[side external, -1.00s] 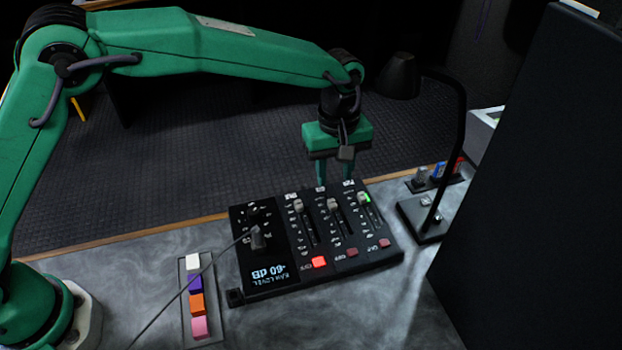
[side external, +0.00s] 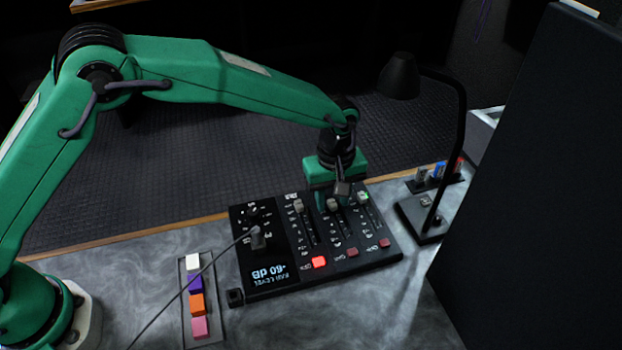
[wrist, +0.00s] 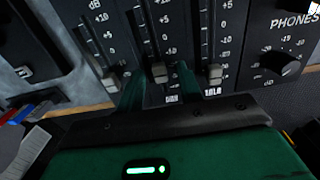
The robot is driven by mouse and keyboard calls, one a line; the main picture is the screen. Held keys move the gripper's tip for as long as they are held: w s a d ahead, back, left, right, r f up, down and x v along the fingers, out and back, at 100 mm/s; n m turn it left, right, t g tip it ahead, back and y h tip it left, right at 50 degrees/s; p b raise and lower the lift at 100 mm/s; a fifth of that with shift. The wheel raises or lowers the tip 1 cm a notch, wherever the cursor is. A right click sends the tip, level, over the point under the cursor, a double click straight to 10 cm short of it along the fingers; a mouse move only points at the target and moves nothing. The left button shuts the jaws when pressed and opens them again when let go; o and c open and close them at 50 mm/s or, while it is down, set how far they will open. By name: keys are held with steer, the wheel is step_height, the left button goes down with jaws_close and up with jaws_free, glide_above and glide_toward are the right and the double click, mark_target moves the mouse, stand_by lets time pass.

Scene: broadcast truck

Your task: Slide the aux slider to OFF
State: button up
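The black mixer panel (side external: 278,284) lies on the desk with three vertical sliders. In the side view, their knobs, left (side external: 298,206), middle (side external: 332,204) and right (side external: 362,198), all sit near the far ends of their tracks. The labels are too small or partly hidden to tell which slider is aux. My gripper (side external: 333,203) is open and low over the panel's far edge. In the wrist view, my gripper's fingers (wrist: 161,86) stand on either side of the middle knob (wrist: 160,73), with small gaps showing.
A lit red button (side external: 319,262) and two darker ones line the near ends of the tracks. A cable crosses to the phones section left of the sliders. A black lamp (side external: 455,150) stands right of the panel. A tray of colored blocks (side external: 185,336) lies to the left.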

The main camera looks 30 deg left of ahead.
jaws_close()
steer(key=shift+w+a, duration=1.45)
steer(key=shift+a, duration=0.05)
jaws_free()
steer(key=shift+r, duration=0.1)
step_height(320, 180, up, 8)
